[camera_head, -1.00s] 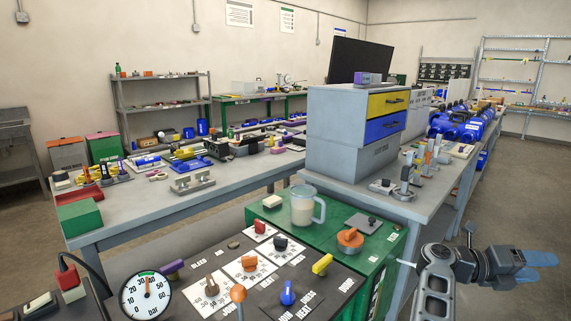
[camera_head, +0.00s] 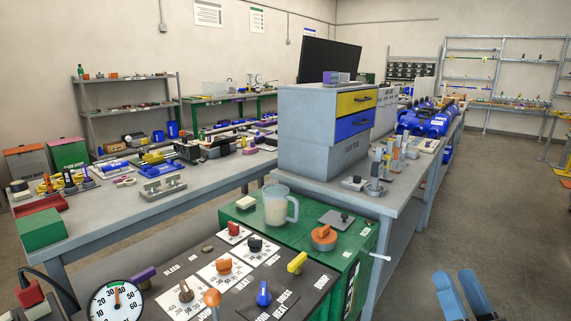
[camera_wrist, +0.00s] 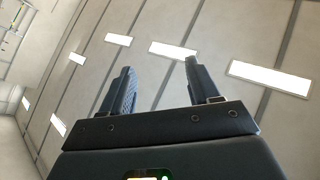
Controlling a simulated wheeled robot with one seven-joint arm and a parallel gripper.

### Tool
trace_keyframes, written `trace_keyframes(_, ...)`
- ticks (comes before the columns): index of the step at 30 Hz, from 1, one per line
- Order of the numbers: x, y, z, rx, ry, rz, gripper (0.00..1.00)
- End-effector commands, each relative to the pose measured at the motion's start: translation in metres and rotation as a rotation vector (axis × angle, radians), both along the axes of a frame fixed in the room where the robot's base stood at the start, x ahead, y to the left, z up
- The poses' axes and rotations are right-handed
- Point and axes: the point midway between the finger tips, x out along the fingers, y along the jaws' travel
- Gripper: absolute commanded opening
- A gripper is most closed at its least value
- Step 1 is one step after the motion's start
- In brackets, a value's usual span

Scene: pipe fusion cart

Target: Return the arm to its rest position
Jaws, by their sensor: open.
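My gripper (camera_head: 460,294) shows at the bottom right of the head view, with its two blue fingers apart and pointing up. It is empty and stands clear of the cart and bench, over the floor. In the wrist view my gripper (camera_wrist: 158,85) also shows two spread fingers with nothing between them, facing the ceiling (camera_wrist: 150,25) and its bright lamps. Most of my arm is out of the head view.
The cart's control panel (camera_head: 210,250) with knobs and a gauge (camera_head: 116,301) lies at the front. A green cart top (camera_head: 265,226) holds a clear jug (camera_head: 277,206). A grey bench (camera_head: 390,203) with drawers stands behind. Open floor (camera_head: 500,215) lies to the right.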

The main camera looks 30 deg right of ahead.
Motion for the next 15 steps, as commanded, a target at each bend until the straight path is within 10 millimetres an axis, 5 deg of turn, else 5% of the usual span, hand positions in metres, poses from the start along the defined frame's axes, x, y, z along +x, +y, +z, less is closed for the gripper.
trace_keyframes(9,-0.067,0.119,-0.049,-0.098,0.439,0.2,0.61)
trace_keyframes(15,-0.12,0.183,-0.061,-0.131,0.678,0.3,0.61)
